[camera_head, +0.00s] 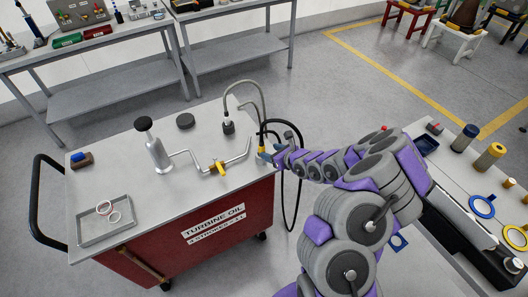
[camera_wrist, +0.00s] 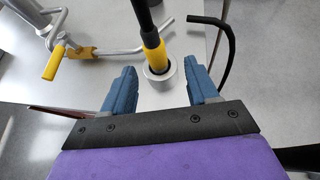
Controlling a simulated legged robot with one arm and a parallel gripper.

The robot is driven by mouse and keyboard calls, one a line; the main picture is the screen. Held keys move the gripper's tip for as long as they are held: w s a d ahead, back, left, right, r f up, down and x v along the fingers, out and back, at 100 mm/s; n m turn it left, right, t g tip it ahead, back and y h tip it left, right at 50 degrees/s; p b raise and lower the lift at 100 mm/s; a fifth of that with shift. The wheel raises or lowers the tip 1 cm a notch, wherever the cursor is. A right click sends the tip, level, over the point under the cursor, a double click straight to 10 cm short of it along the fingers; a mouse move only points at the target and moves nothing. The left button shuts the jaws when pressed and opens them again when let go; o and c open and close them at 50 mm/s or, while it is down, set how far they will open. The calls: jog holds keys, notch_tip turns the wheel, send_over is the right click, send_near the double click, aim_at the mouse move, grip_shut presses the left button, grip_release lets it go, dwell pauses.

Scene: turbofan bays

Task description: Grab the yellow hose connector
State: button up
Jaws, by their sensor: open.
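The yellow hose connector (camera_wrist: 153,42) hangs on the end of a black hose in the wrist view, with its lower end in or over a grey ring-shaped holder (camera_wrist: 163,80). In the head view the connector (camera_head: 262,141) is a small yellow patch at the right edge of the red cart, partly hidden by my gripper. My gripper (camera_wrist: 160,76) is open. Its two blue fingers lie to the left and right of the holder, apart from the connector. In the head view my gripper (camera_head: 269,154) reaches the cart's right side.
The red turbine oil cart (camera_head: 187,246) carries a metal pipe with a yellow handle (camera_head: 219,168), a hand pump (camera_head: 155,152) and a tray (camera_head: 93,233). A black hose loop (camera_head: 299,185) hangs at its right side. Grey workbenches (camera_head: 110,91) stand behind.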

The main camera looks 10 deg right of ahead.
aim_at(264, 149)
jog(key=shift+w+a+f, duration=0.1)
jog(key=shift+w+a, duration=0.1)
jog(key=shift+a, duration=0.35)
jog(key=shift+w+a+f, duration=0.1)
jog(key=shift+w+a, duration=0.1)
jog(key=shift+a, duration=0.3)
jog(key=shift+w+a+f, duration=0.1)
jog(key=shift+a+f, duration=0.05)
jog(key=w, duration=0.1)
jog(key=w+f, duration=0.1)
jog(key=w+b, duration=0.1)
jog(key=shift+d+f, duration=0.2)
jog(key=shift+d, duration=0.2)
jog(key=shift+w+a+f, duration=0.15)
jog(key=shift+w, duration=0.1)
jog(key=shift+w+a, duration=0.15)
jog(key=shift+a, duration=0.9)
jog(key=shift+c, duration=0.9)
jog(key=shift+d, duration=0.75)
jog(key=c, duration=0.4)
jog(key=shift+a, duration=0.1)
jog(key=c, duration=0.4)
jog(key=shift+a, duration=0.3)
grip_shut()
